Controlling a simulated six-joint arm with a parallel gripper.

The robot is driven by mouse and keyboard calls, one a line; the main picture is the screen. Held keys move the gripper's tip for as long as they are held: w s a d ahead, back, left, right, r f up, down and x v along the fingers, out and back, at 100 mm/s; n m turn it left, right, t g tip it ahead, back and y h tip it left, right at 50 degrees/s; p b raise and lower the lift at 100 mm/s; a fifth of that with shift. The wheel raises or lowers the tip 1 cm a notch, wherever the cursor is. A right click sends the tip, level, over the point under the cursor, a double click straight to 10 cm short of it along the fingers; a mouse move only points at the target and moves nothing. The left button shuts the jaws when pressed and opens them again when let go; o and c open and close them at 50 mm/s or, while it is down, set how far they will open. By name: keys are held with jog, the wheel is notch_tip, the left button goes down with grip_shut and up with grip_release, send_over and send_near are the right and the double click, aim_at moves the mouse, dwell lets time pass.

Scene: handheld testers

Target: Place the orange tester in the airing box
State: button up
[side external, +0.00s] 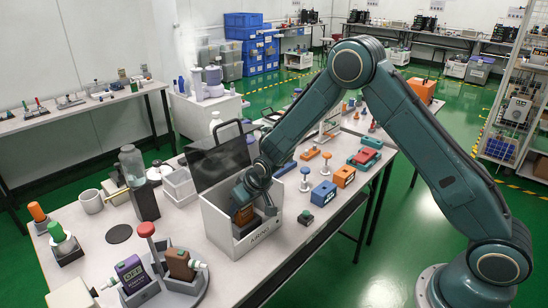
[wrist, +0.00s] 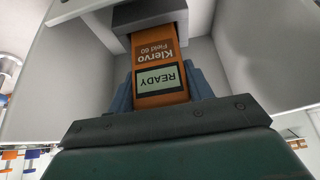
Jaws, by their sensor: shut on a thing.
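The orange tester (wrist: 158,62) fills the middle of the wrist view, with "Klervo Field 60" on its face and a screen reading READY. A dark grey block sits at its far end. My gripper (wrist: 160,97) is shut on it, with a blue-grey jaw at each side. In the side view the white airing box (side external: 231,236) stands on the bench with its dark lid (side external: 218,160) raised. My gripper (side external: 254,203) reaches down into the box, and part of the orange tester (side external: 242,215) shows inside. Whether the tester touches the floor of the box is hidden.
A purple tester (side external: 134,274) and a brown tester (side external: 179,264) stand in a grey holder at the front left. Blue (side external: 323,193) and orange (side external: 344,176) blocks stand right of the box. A dark cylinder stand (side external: 144,202) and white tubs (side external: 179,185) are at its left.

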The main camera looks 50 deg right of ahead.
jog(key=shift+f, duration=0.15)
jog(key=o, duration=1)
jog(key=shift+o, duration=0.2)
jog(key=shift+v, duration=0.85)
jog(key=v, duration=1)
jog(key=shift+r, duration=0.3)
